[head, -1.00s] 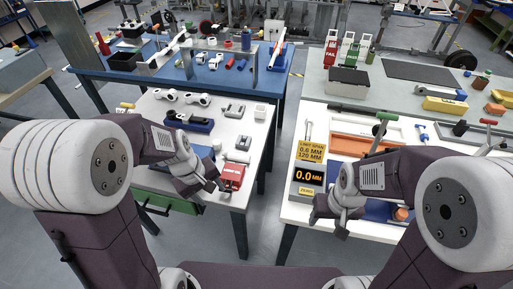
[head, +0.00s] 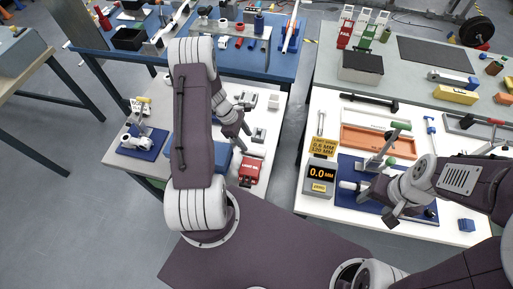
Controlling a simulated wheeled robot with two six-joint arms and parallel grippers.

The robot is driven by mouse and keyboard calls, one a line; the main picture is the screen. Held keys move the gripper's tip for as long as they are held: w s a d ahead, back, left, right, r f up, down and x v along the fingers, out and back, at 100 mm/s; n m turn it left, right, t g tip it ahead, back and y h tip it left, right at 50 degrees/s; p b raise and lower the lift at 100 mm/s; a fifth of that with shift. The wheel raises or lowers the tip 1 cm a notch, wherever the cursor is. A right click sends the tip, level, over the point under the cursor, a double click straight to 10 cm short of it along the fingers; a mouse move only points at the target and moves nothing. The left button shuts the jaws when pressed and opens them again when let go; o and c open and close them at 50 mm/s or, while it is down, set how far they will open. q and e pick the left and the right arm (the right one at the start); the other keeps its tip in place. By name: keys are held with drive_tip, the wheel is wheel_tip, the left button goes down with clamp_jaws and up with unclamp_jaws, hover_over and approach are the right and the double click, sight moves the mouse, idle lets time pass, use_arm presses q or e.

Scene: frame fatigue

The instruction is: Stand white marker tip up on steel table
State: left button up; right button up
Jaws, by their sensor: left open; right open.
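I cannot make out a white marker for certain. A short white cylinder (head: 348,185) lies on the blue mat (head: 346,199) on the right white table, just left of my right gripper (head: 380,205). My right gripper is open, low over the mat, apart from the cylinder as far as I can see. My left gripper (head: 240,140) is open and empty above the left white table, near the red box (head: 250,168). A grey-topped table (head: 400,85), possibly the steel one, stands behind the right white table.
A dark box (head: 360,67) and a yellow block (head: 455,94) stand on the grey table. A floor gap separates the tables.

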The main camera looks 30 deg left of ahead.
sight(253, 149)
use_arm(q)
drive_tip(key=x, duration=0.3)
drive_tip(key=shift+w+a, duration=0.1)
drive_tip(key=shift+w, duration=0.15)
drive_tip(key=shift+w+f, duration=0.15)
drive_tip(key=shift+f, duration=0.2)
drive_tip(key=p+x, duration=0.2)
drive_tip(key=x, duration=0.2)
drive_tip(key=shift+f, duration=0.5)
drive_tip(key=shift+r, duration=0.1)
drive_tip(key=c, duration=1.1)
clamp_jaws()
use_arm(e)
drive_tip(key=shift+w+a+r, duration=0.1)
drive_tip(key=shift+w+r, duration=0.05)
drive_tip(key=shift+r, duration=0.35)
drive_tip(key=shift+w+a+r, duration=0.1)
drive_tip(key=shift+w+r, duration=0.05)
drive_tip(key=shift+r, duration=0.3)
